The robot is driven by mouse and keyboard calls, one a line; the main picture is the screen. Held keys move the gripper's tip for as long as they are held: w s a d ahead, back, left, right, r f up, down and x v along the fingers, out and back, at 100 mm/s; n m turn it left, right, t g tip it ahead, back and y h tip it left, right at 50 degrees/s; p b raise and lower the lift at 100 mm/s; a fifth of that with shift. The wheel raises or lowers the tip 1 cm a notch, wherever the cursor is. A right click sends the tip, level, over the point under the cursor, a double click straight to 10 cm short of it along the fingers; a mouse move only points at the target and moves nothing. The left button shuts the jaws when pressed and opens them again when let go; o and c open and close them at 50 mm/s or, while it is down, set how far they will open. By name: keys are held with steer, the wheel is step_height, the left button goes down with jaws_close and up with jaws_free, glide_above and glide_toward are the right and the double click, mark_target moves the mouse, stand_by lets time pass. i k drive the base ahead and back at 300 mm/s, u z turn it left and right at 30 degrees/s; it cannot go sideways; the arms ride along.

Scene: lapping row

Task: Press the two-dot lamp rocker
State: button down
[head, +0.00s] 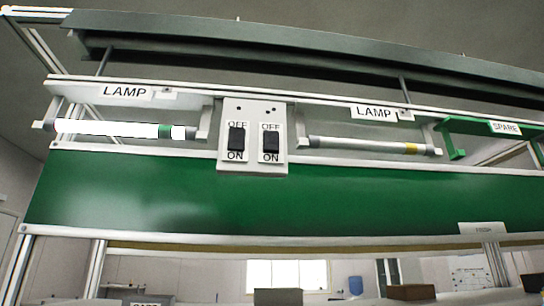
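A pale switch plate (253,164) hangs at the middle of the upper rail and carries two black rockers, each between an OFF label above and an ON label below. Small dark dots show above them: what looks like one over the left rocker (236,139) and two over the right rocker (271,142). I cannot tell which way either rocker is tipped. The left lamp tube (110,129), with a green band, glows white. The right lamp tube (365,146), with a yellow band, is dark. My gripper is not in view.
Green panel (180,195) runs below the plate. LAMP signs sit above both tubes, and a green SPARE bracket (456,140) is at the right. A dark hood (300,50) overhangs the top. Several boxes stand low in view, including one dark box (278,297).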

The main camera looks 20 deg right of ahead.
mark_target(271, 138)
steer(key=z, duration=2.95)
steer(key=k, duration=1.3)
steer(key=u, duration=2.4)
